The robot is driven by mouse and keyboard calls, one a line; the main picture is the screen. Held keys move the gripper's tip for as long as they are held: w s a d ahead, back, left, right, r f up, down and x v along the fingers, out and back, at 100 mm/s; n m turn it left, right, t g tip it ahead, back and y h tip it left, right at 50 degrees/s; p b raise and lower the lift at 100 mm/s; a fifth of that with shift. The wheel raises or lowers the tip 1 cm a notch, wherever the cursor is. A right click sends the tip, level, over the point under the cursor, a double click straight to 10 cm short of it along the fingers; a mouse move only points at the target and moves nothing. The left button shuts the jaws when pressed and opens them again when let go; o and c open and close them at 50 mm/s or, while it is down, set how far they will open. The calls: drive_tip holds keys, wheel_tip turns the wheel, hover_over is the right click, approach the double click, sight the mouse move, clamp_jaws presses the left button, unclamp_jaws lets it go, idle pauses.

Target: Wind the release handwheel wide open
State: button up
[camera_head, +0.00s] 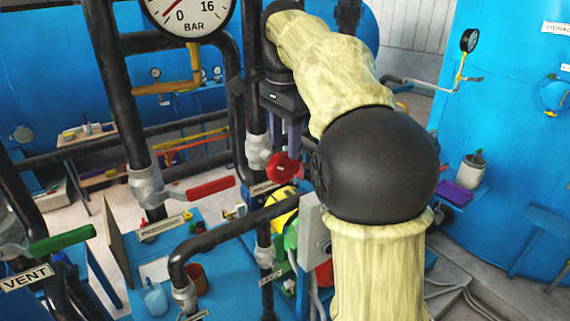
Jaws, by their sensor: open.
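A small red round handwheel (282,168) shows near the middle of the view, beside a dark vertical pipe with a grey fitting (258,152). My gripper (285,147) points down from a dark body, with two purple fingers spread apart. The fingertips are at the upper part of the wheel in the picture; I cannot tell whether they touch it or straddle its rim. Nothing shows held between them. A small label plate (265,188) sits just below and left of the wheel, its lettering too small to read. My arm hides the area right of the wheel.
A red lever valve (210,188) is on the pipe to the left, and a green lever valve (62,242) with a VENT sign (27,277) is at lower left. A BAR gauge (190,12) is at the top. Dark pipes crowd the wheel's left; a grey box (313,235) stands below.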

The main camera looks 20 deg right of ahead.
sight(285, 153)
drive_tip(key=shift+f, duration=2.7)
drive_tip(key=shift+w, duration=0.1)
clamp_jaws()
